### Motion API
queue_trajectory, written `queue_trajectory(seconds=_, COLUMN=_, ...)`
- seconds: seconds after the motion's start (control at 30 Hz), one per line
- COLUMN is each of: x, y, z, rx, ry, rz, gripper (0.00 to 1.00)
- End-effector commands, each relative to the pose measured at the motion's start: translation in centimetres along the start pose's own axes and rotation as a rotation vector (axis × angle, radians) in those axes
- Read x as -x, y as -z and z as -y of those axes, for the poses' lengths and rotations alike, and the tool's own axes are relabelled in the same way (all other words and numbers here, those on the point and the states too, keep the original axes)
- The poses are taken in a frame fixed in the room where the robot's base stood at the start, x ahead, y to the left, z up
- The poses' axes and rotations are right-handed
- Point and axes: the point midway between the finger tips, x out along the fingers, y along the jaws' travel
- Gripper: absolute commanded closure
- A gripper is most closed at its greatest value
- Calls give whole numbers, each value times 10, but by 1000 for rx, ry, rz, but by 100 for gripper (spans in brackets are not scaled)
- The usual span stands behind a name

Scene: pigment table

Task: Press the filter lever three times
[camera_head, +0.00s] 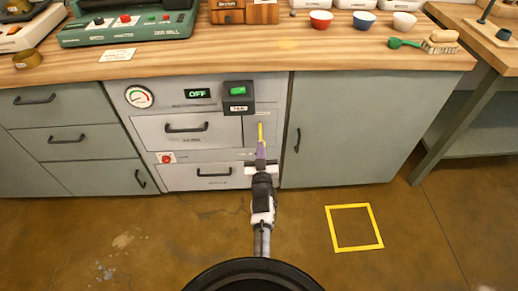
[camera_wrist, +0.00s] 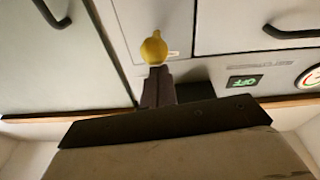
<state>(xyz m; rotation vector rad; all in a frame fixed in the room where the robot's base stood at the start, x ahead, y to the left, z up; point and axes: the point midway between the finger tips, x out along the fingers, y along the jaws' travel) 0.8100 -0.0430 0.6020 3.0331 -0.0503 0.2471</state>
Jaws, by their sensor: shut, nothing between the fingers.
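The yellow filter lever (camera_head: 260,131) stands out from a small panel on the grey cabinet front, below the black box with the green switch. Its rounded yellow knob shows at the top centre of the wrist view (camera_wrist: 153,47). My gripper (camera_head: 261,152) is in front of and just below the lever in the head view. In the wrist view my shut fingers (camera_wrist: 157,76) point at the knob, and their tips overlap its lower edge in the picture. I cannot tell whether they touch it. Nothing is held between the fingers.
The display (camera_head: 197,93) reads OFF, beside a round gauge (camera_head: 139,97). A black box with a green switch (camera_head: 238,90) juts out above the lever. Drawer handles (camera_head: 186,128) and a door handle (camera_head: 297,140) stick out nearby. A yellow square (camera_head: 354,249) marks clear floor.

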Motion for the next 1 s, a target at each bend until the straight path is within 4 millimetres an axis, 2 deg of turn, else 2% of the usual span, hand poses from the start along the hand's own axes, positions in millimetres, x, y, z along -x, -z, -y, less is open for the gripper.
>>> queue_trajectory(seconds=0.6, x=2, y=-47, z=0, rx=0, ry=0, rz=8, gripper=100)
queue_trajectory(seconds=1.0, x=-2, y=-56, z=2, rx=1, ry=0, rz=11, gripper=100)
